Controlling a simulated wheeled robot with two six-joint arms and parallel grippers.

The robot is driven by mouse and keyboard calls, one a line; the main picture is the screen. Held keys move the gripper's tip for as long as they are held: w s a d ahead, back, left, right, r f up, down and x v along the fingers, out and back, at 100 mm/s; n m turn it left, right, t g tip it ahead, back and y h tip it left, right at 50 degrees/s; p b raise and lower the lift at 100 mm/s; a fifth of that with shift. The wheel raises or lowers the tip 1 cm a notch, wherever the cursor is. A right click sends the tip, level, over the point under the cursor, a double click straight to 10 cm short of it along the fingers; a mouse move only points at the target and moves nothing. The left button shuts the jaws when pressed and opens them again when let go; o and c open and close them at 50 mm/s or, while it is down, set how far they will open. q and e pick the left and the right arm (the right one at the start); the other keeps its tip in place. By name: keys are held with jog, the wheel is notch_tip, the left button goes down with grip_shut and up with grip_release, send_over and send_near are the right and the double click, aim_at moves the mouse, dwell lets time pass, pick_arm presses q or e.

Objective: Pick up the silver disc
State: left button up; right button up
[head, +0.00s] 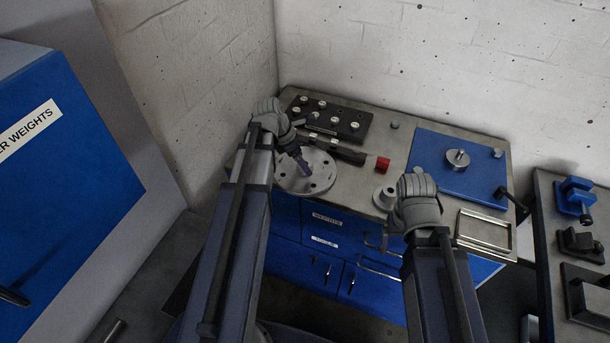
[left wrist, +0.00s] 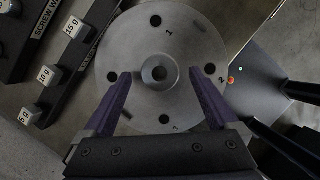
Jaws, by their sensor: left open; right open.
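The silver disc (head: 322,181) is a flat round metal plate with a raised central hub and several holes near its rim. It lies on the grey bench top, and in the left wrist view the disc (left wrist: 128,42) shows stamped numbers by its holes. My left gripper (left wrist: 160,76) is open over the disc, its two purple fingers on either side of the hub with a gap to it. In the head view that gripper partly covers the disc. My right gripper (head: 390,232) is over the bench's front edge, away from the disc; its fingers are largely hidden.
A black weight rack (head: 345,128) and a black bar stand behind the disc.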

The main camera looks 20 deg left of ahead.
pick_arm(q)
jog(key=shift+x, duration=0.75)
jog(key=shift+r, duration=0.1)
grip_shut()
dwell(0.3)
